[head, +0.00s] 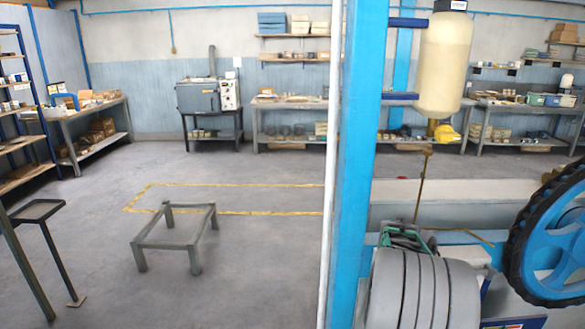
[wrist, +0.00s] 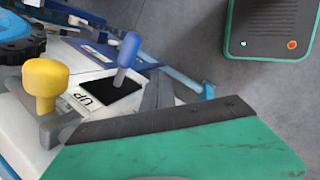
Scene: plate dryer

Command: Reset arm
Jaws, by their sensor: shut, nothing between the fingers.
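My gripper (wrist: 157,88) shows in the wrist view as two grey fingers close together, beyond the dark strip and green body at the bottom. The fingers are shut with nothing visible between them. I cannot tell whether the fingers touch the panel. The head view does not clearly show my gripper.
In the head view, a blue post (head: 352,170) and a large blue handwheel (head: 550,235) stand at the right, with a cream tank (head: 444,62) above. A low grey frame (head: 172,244) stands on open floor at the left. Workbenches (head: 290,105) line the back wall.

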